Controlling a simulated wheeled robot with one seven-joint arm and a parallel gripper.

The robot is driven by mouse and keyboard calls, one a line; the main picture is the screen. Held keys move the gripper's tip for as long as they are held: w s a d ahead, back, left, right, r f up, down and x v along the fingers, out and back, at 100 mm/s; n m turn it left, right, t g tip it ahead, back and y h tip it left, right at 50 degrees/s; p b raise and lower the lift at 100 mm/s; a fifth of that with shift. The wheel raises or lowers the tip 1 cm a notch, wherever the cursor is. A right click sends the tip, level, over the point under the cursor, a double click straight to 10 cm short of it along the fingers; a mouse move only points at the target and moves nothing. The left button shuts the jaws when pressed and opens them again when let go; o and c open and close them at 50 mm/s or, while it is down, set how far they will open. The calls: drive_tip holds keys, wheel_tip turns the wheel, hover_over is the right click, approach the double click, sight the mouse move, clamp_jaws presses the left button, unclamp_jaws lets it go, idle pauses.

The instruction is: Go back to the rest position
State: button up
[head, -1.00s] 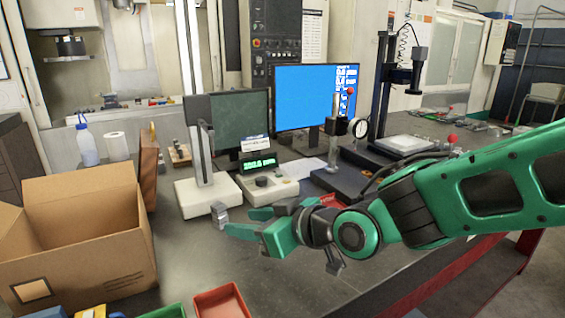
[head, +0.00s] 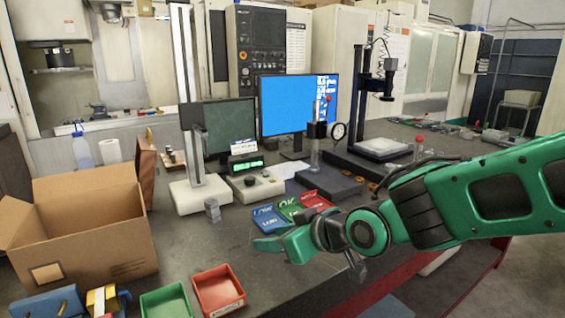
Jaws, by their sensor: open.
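My green gripper (head: 268,243) is at the lower middle of the head view, reaching in from the right over the grey workbench (head: 200,250). Its jaws are open, with nothing seen between them. It is in front of the blue tray (head: 268,219) marked LOW. A small grey metal block (head: 212,210) stands on the bench to the left, apart from the gripper. The far finger is partly hidden by the near one.
A green OK tray (head: 289,208) and a red tray (head: 316,200) adjoin the blue one. A cardboard box (head: 95,253), a green bin (head: 165,302) and a red bin (head: 218,291) are at left and front. Gauge stands and monitors (head: 297,103) are behind.

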drive_tip(key=d+f+m+h, duration=0.1)
drive_tip(key=d, duration=0.4)
drive_tip(key=d+f+m+h, duration=0.1)
drive_tip(key=d, duration=0.4)
drive_tip(key=w+d+f+m+h, duration=0.1)
drive_tip(key=d+h, duration=0.1)
drive_tip(key=d, duration=0.3)
drive_tip(key=shift+d+f+m+g, duration=0.15)
drive_tip(key=shift+d+m+g, duration=0.1)
drive_tip(key=shift+m+g, duration=0.05)
drive_tip(key=s+d+f+m+g+h, duration=0.1)
drive_tip(key=s+d+m+g+h, duration=0.2)
drive_tip(key=d, duration=0.5)
drive_tip(key=s+d+f+m, duration=0.1)
drive_tip(key=s+d+m, duration=0.1)
drive_tip(key=s+d, duration=0.45)
drive_tip(key=s+d+f+m+g+h, duration=0.1)
drive_tip(key=s+d+m+g+h, duration=0.2)
drive_tip(key=d, duration=0.5)
drive_tip(key=s+d+m+g+y, duration=0.1)
drive_tip(key=s+d+m, duration=0.3)
drive_tip(key=s, duration=0.8)
drive_tip(key=shift+g+y, duration=0.4)
drive_tip(key=shift+y, duration=0.2)
drive_tip(key=shift+d+f, duration=0.1)
drive_tip(key=shift+w+f, duration=0.25)
drive_tip(key=shift+w, duration=0.4)
